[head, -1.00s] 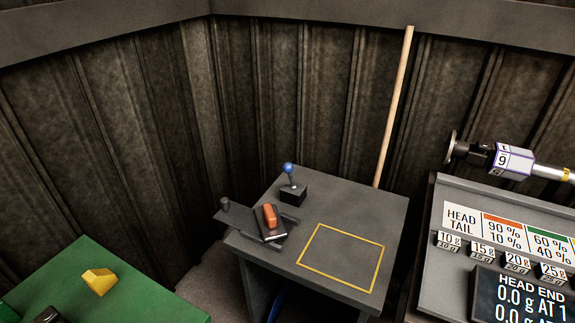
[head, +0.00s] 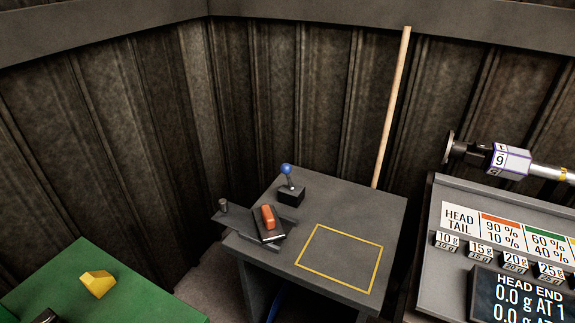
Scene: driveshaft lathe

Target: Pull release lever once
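A lever with a blue ball knob (head: 286,169) stands on a small black base (head: 291,195) at the back left of a dark grey table (head: 355,208). The lever is close to upright, leaning slightly to the left. I cannot tell for certain from its look that it is the release lever. Neither of my grippers shows in the head view.
An orange block (head: 268,217) sits on a black pad near the table's left edge. A yellow outlined rectangle (head: 340,258) on the table is empty. A green surface (head: 125,290) holds a yellow block (head: 98,283). A weight panel (head: 462,202) and a shaft (head: 511,160) are at right.

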